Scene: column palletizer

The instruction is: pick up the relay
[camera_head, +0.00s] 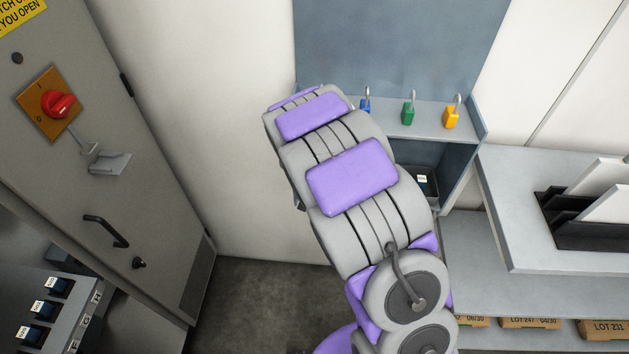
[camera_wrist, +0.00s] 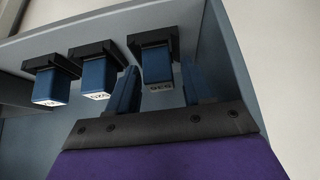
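In the wrist view, three blue relays with white labels hang in a row from black holders: a left one (camera_wrist: 57,87), a middle one (camera_wrist: 97,78) and a right one (camera_wrist: 157,66). My gripper (camera_wrist: 160,72) is open, its two blue fingers on either side of the right relay. A narrow gap shows between each finger and that relay, so it does not look gripped. In the head view my arm hides the gripper. There, a dark bin (camera_head: 428,184) in the blue-grey shelf unit holds a piece with a white label, partly hidden by my arm.
Blue, green (camera_head: 408,113) and yellow (camera_head: 451,117) padlocks stand on the shelf (camera_head: 428,131). A grey cabinet with a red switch (camera_head: 60,105) is at left, with several labelled blue relays (camera_head: 44,309) below. A grey bench (camera_head: 505,235) is at right.

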